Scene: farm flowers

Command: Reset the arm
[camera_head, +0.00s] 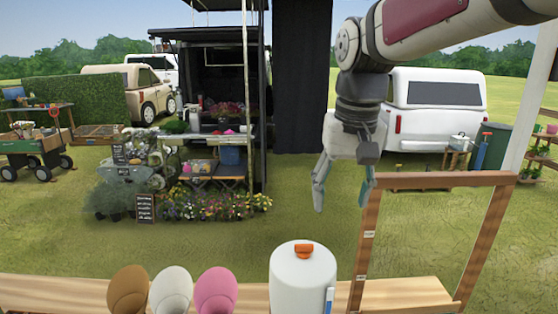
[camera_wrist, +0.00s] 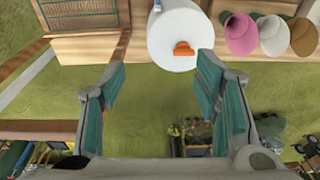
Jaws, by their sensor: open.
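My gripper (camera_head: 342,190) hangs from my arm at the right of the head view, fingers pointing down. It is above and behind the wooden shelf, close to the left post of a wooden frame (camera_head: 364,240). In the wrist view my gripper (camera_wrist: 160,95) is open, with a wide gap between its teal pads and nothing held. Beyond the fingertips is a white cylinder (camera_head: 303,285) with an orange piece (camera_head: 304,251) on top. The cylinder also shows in the wrist view (camera_wrist: 172,45), apart from the fingers.
A flower stall (camera_head: 200,175) and a white vehicle (camera_head: 440,110) stand farther back. Open grass lies between.

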